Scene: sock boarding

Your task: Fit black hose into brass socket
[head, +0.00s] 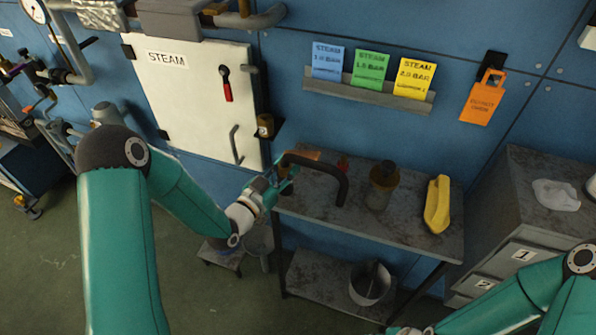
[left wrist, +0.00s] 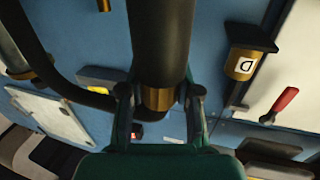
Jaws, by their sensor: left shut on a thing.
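The black hose (head: 338,178) arches out from my left gripper (head: 283,181) over the left end of the shelf table. In the left wrist view, the thick black hose (left wrist: 160,40) has a brass collar (left wrist: 158,98). The left gripper (left wrist: 160,105) is shut with its fingers on either side of this collar. A brass socket (head: 265,125) sits on the blue wall at the right edge of the white STEAM door, above and apart from the gripper. In the left wrist view, the socket (left wrist: 241,64) bears a letter D. My right gripper is only partly visible at the bottom edge of the head view.
The grey table (head: 405,218) carries a dark brass-topped can (head: 381,185) and a yellow object (head: 437,204). A bucket (head: 370,283) stands on its lower shelf. The STEAM door (head: 190,90) has a red lever (head: 226,84). A grey cabinet (head: 540,185) stands at right.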

